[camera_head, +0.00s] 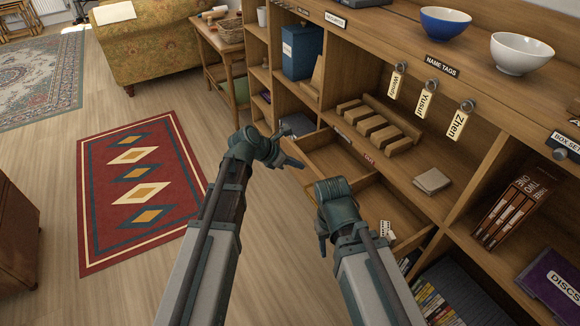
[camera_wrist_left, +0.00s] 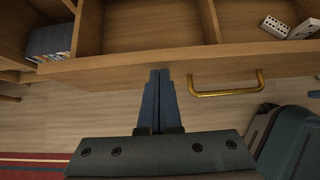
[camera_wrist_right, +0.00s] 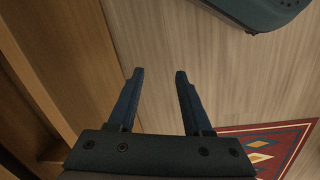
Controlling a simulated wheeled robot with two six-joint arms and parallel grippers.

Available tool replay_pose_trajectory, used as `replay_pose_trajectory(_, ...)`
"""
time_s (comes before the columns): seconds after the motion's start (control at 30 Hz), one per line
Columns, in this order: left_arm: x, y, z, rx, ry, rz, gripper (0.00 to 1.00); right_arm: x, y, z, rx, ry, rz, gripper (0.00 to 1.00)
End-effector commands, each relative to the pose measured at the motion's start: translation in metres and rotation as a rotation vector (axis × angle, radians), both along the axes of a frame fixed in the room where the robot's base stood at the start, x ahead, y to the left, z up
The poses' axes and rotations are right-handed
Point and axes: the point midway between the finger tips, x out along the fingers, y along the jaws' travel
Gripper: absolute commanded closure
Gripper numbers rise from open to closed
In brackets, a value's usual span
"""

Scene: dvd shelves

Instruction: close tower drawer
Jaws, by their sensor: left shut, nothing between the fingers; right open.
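The wooden tower drawer (camera_head: 345,160) is pulled out of the shelf unit. A divider splits it into two compartments, and domino-like white tiles (camera_head: 386,228) lie in the right one. In the left wrist view its front panel (camera_wrist_left: 120,73) carries a brass handle (camera_wrist_left: 226,91). My left gripper (camera_head: 298,164) is shut and empty at the front panel; its fingertips (camera_wrist_left: 159,72) overlap the panel left of the handle. I cannot tell whether they touch. My right gripper (camera_wrist_right: 159,72) is open and empty, pointing down beside the shelf over the floor. The handle is hidden in the head view.
Wooden blocks (camera_head: 377,127) and a coaster stack (camera_head: 432,181) sit on the shelf behind the drawer. Bowls (camera_head: 445,22) stand on the top, with name tags (camera_head: 428,98) hanging below. A red rug (camera_head: 110,160) lies on the open floor to the left.

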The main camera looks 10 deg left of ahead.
Motion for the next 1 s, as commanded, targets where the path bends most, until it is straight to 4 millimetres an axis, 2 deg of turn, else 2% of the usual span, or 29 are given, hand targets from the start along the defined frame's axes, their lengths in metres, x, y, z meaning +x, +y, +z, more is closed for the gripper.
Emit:
replay_pose_trajectory(0.37,0.001,-0.001,0.000,0.000,0.000,0.000,1.00,0.000,0.000,0.000,0.000,0.000,0.000,0.50)
replay_pose_trajectory(0.53,0.008,-0.010,0.000,0.000,-0.002,-0.001,1.00,0.000,0.000,0.000,0.000,0.000,0.000,0.50)
replay_pose_trajectory(0.67,0.022,-0.028,0.000,0.000,-0.001,-0.004,1.00,0.000,0.000,0.000,0.000,0.000,0.000,0.50)
replay_pose_trajectory(1.0,0.069,-0.091,0.000,0.000,-0.001,-0.004,1.00,0.000,0.000,0.000,0.000,0.000,0.000,0.50)
